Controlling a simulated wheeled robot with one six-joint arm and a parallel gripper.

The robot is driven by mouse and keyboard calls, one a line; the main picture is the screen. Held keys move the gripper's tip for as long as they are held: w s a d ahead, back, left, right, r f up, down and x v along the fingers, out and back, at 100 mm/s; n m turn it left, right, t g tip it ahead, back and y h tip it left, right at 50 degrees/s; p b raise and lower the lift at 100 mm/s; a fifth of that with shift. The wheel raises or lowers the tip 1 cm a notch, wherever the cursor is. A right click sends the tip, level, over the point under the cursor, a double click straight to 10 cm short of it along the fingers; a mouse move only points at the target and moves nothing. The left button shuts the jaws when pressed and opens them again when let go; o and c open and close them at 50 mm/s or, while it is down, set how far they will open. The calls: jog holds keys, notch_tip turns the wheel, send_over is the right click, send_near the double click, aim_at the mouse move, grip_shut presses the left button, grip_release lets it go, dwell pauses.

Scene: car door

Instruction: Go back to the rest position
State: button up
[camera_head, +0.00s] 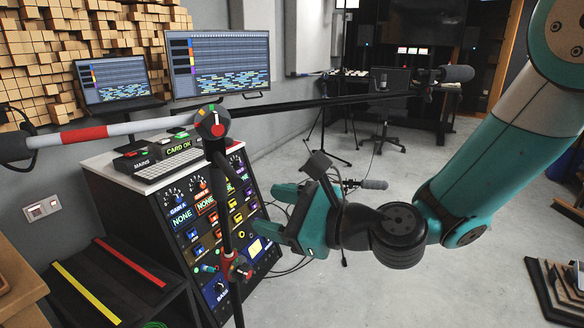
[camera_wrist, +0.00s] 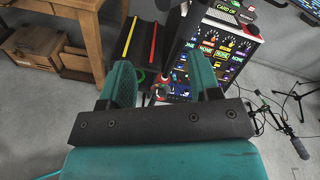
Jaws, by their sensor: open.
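My gripper (camera_head: 278,212) is teal and black and hangs in mid-air near the middle of the head view. Its fingers point left, towards the dark rack cabinet. The fingers are spread and nothing is held between them. The wrist view shows the same gripper (camera_wrist: 160,76) with a gap between its two fingers. My arm comes in from the right side of the head view. A dark stand pole seems to pass just left of the fingertips; I cannot tell the exact gap.
A long boom (camera_head: 270,108) carries a microphone (camera_head: 456,74). A microphone (camera_head: 374,184) shows beyond my gripper. A wooden table (camera_wrist: 80,12) shows in the wrist view.

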jog(key=s+d+n+g+h, duration=0.7)
jog(key=s+d+n+h, duration=0.4)
jog(key=s+d+n, duration=1.1)
jog(key=w+a+r+n+p, duration=0.1)
jog(key=r+p, duration=0.6)
jog(key=w+a+r+n+p, duration=0.2)
jog(key=r+p, duration=0.6)
jog(key=shift+w+a+r, duration=0.2)
jog(key=shift+w, duration=0.05)
